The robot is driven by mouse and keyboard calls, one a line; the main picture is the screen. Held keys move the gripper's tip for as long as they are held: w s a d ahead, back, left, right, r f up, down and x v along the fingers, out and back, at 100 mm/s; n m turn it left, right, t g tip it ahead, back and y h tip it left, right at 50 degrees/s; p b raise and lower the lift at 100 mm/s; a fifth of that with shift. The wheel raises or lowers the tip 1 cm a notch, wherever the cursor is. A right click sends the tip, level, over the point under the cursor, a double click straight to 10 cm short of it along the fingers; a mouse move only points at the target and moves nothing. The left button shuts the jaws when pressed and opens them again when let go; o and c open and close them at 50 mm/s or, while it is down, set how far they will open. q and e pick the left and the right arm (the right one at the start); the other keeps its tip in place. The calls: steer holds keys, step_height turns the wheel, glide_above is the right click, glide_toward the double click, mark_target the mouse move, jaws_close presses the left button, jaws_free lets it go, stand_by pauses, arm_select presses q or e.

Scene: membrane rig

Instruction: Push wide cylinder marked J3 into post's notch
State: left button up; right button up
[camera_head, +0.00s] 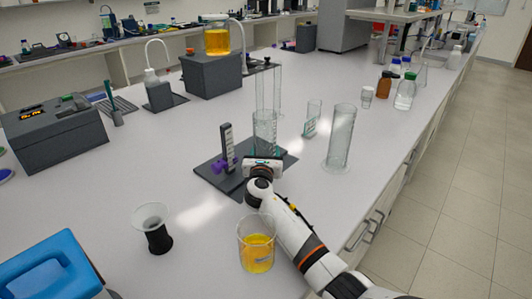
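A dark base plate (209,172) lies mid-bench and carries an upright dark post (227,143) with a pale scale and a purple part low on it. A clear wide cylinder (264,128) stands upright to the right of the post, apparently on the plate. A gap shows between its upper part and the post. No J3 mark is readable; its lower end is hidden behind my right gripper (262,163). That gripper is at the near side of the cylinder, close to or touching it. Its fingers are too small to read. My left gripper is not in view.
A tall clear vessel (269,83) stands behind the wide cylinder. A tall cylinder (341,137) and small glass (312,118) stand to the right. A beaker of yellow liquid (257,251) is beside my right arm. A black-based funnel (154,230) stands front left.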

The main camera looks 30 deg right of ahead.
steer(key=shift+w+a+b, duration=0.25)
steer(key=shift+w+b, duration=0.05)
steer(key=shift+w, duration=0.3)
steer(key=o, duration=1.2)
steer(key=shift+o, duration=0.2)
